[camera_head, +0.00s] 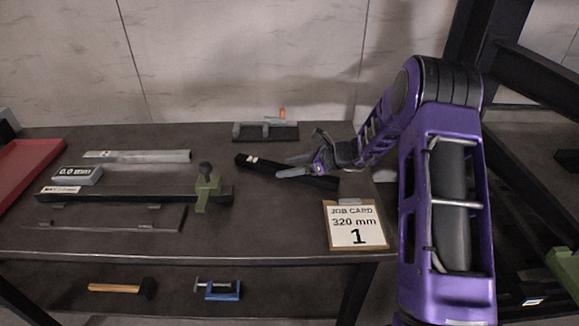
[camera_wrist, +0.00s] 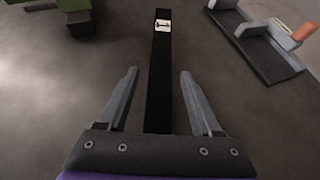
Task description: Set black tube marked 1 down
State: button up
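The black tube (camera_head: 262,166) lies on the dark workbench (camera_head: 285,222), slanting down to the right in the head view. It also shows in the wrist view (camera_wrist: 160,70), with a white label marked 1 near its far end. My gripper (camera_head: 284,167) is over the tube. In the wrist view its two fingers (camera_wrist: 158,72) stand apart, one on each side of the tube, with a visible gap on both sides. The tube's near end is hidden behind the gripper body in the wrist view.
A job card (camera_head: 356,225) reading 320 mm and 1 lies at the bench's front right. A grey fixture (camera_head: 265,131) stands behind the tube. A gauge with a green slider (camera_head: 207,190), a 0.0 mm display (camera_head: 77,174) and a red tray (camera_head: 22,165) are left.

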jog(key=shift+r, duration=0.25)
notch_tip(320, 180, up, 6)
jog(key=p, duration=0.1)
send_over(325, 177)
jog(key=shift+f, duration=0.2)
